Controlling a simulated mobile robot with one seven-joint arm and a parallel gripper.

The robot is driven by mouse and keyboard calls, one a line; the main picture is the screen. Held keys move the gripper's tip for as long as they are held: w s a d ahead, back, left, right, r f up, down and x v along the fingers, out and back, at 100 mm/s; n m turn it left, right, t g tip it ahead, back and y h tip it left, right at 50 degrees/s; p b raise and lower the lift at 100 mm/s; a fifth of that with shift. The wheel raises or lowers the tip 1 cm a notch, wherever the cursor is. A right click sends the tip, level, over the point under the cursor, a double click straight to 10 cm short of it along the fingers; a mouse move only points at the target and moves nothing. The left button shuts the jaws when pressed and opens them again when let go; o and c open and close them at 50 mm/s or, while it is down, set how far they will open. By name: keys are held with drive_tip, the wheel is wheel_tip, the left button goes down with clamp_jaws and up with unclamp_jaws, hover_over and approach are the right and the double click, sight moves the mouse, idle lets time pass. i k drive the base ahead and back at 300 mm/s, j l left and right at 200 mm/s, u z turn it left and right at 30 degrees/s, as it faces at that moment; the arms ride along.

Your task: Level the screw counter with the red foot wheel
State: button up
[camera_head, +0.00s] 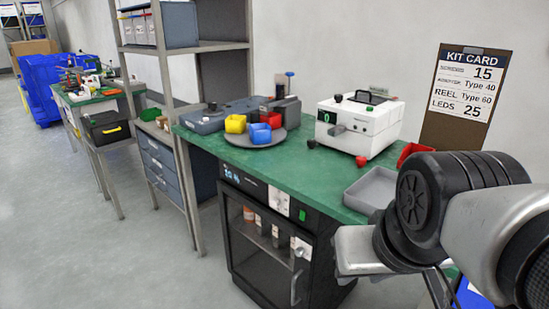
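The screw counter (350,123) is a white box with a small dark display with a green digit. It stands on the green bench top (285,172), right of the middle of the view. A red foot wheel (361,161) shows at its near lower corner. My gripper (358,251) is partly in view at the lower right, a silver-grey block in front of the bench edge, apart from the counter. Its fingers cannot be made out.
A grey tray (371,190) and a red bin (414,153) lie right of the counter. A round turntable (242,141) with yellow, blue and red bins stands left. A kit card board (467,85) is behind. A dark glass-door cabinet (268,262) is below.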

sight(361, 160)
drive_tip(key=k, duration=0.4)
drive_tip(key=i+j+z, duration=0.25)
drive_tip(key=i+j, duration=0.95)
